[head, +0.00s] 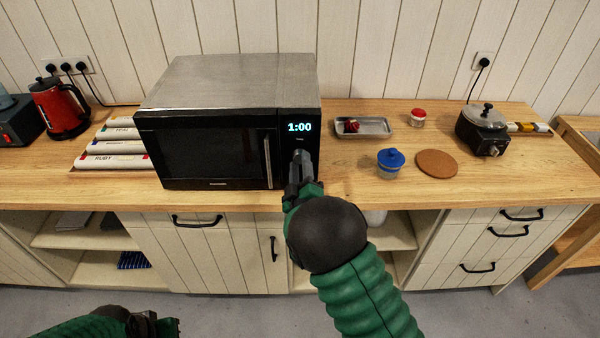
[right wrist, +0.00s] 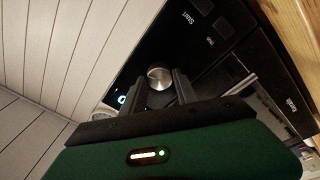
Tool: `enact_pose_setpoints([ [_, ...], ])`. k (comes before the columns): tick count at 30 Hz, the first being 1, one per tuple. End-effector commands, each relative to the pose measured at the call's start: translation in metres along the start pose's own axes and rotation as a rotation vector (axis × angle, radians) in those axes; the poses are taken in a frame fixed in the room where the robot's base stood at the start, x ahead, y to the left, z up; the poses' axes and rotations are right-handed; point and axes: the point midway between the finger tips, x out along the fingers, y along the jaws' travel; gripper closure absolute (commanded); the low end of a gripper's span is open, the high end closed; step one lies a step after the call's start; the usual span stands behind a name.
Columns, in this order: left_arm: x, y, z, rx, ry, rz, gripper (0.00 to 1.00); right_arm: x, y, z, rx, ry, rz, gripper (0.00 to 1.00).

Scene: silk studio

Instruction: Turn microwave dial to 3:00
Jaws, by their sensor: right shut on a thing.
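The black microwave (head: 205,150) with a grey metal top stands on the wooden counter. Its lit display (head: 299,127) reads 1:00. My right gripper (head: 299,158) is at the control panel below the display, in front of the door's right side. In the right wrist view, the round silver dial (right wrist: 159,76) sits between the two fingers of my right gripper (right wrist: 160,85), which is shut on it. In the head view the gripper hides the dial. My left gripper (head: 150,322) is low at the bottom left, away from the counter; its jaws are unclear.
A vertical door handle (head: 267,160) stands just left of my right gripper. To the right are a metal tray (head: 375,131), a blue-lidded jar (head: 390,162), a cork mat (head: 437,163) and a small cooker (head: 484,130).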

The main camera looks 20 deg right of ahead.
Motion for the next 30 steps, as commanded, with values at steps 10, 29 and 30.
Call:
enact_pose_setpoints([
  [10,0.036,0.0,0.009,0.0,0.0,0.0,1.0,-0.002,-0.008,0.004,0.325,-0.03,0.027,1.0],
  [29,0.087,0.0,0.021,0.0,0.0,0.0,1.0,-0.002,-0.011,0.003,0.918,-0.076,0.088,1.0],
  [30,0.09,0.0,0.021,0.0,0.0,0.0,1.0,-0.002,-0.011,0.002,0.955,-0.078,0.091,1.0],
])
